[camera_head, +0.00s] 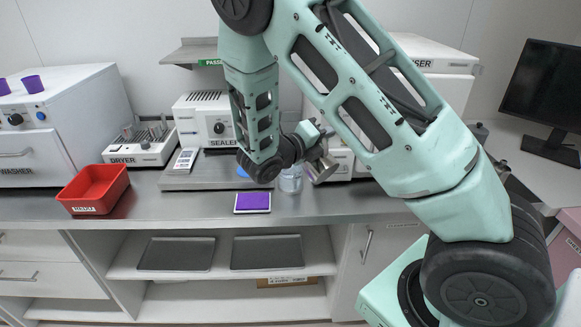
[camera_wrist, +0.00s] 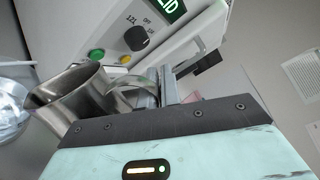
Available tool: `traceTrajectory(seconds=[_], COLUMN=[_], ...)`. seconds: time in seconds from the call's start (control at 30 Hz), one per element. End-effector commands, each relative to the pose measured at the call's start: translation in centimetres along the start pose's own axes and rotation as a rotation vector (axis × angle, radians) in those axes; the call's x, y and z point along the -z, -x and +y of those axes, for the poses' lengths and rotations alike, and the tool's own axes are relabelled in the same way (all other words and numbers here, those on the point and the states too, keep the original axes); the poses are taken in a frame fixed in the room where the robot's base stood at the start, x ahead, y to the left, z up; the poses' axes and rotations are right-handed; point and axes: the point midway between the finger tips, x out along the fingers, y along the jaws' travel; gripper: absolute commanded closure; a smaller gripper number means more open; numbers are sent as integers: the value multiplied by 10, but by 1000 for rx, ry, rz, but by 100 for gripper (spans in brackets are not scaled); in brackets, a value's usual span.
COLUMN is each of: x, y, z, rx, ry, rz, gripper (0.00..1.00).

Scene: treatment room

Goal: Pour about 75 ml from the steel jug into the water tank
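The steel jug (camera_head: 321,169) is in the air over the counter, tilted, just right of a clear vessel. My gripper (camera_wrist: 165,86) is shut on its handle, with the jug body (camera_wrist: 75,98) on the left in the wrist view. The clear vessel, which looks like the water tank (camera_head: 291,183), stands on the counter below and left of the jug; it also shows at the left edge of the wrist view (camera_wrist: 10,112). The jug's spout side points towards it. No stream is visible, and the liquid levels cannot be made out. My arm hides part of the area behind.
The sealer (camera_head: 205,118) stands behind on a steel platform. A purple-screened pad (camera_head: 252,202) lies at the counter's front edge. A red tray (camera_head: 93,187), the dryer (camera_head: 140,147) and the washer (camera_head: 45,150) are to the left. A monitor (camera_head: 545,90) stands far right.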

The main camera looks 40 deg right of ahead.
Motion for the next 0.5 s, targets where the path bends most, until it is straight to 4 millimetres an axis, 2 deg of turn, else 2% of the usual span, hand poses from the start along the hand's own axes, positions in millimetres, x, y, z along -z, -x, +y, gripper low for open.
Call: traceTrajectory(seconds=[0.5], x=[24], y=[-1], z=[10], rx=[-2], ry=[-222], rz=[-10], gripper=[100])
